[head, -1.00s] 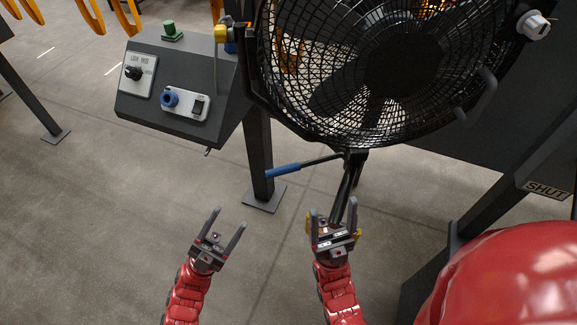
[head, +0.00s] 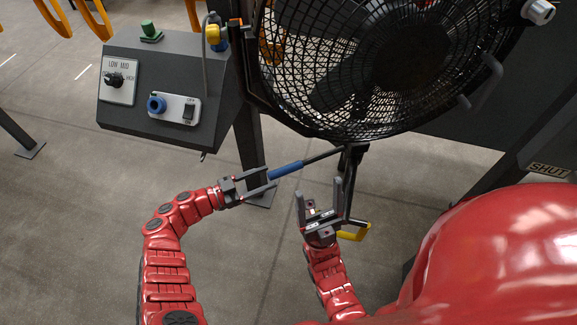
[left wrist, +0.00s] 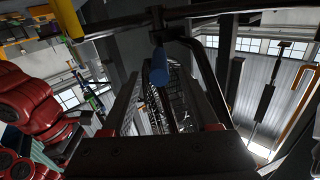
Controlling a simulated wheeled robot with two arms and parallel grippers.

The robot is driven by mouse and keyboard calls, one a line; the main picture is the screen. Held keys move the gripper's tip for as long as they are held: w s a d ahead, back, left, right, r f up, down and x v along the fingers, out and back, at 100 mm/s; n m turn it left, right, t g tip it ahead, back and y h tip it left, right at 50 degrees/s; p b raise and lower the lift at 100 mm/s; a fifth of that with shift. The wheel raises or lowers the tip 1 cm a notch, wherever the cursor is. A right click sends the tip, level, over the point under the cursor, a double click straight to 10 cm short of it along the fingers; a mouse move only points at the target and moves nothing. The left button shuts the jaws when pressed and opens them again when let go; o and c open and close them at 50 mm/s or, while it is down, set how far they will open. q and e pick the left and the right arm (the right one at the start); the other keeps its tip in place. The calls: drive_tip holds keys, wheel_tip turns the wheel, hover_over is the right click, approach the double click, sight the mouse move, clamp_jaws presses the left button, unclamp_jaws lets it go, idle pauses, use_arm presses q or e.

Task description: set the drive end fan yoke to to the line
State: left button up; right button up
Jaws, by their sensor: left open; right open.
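The black fan (head: 395,65) hangs in a black yoke (head: 247,75) at the top of the head view. A lever with a blue grip (head: 288,170) sticks out to the left below the fan. My left gripper (head: 272,179) is open, with its fingers pointing right and its tips at the grip's free end. In the left wrist view the blue grip (left wrist: 162,98) shows ahead between the open fingers; I cannot tell whether they touch it. My right gripper (head: 319,190) is open and empty, pointing up, below the fan. I cannot make out a line mark.
A grey control box (head: 175,75) with a dial, a blue knob and a switch stands at the left. A yellow handle (head: 355,232) is beside my right gripper. A SHUT label (head: 548,170) is at right. The floor at lower left is open.

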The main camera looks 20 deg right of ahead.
sight(289, 169)
use_arm(q)
drive_tip(key=d, duration=0.8)
drive_tip(key=shift+w+d, duration=0.15)
drive_tip(key=shift+w, duration=0.25)
clamp_jaws()
idle(0.8)
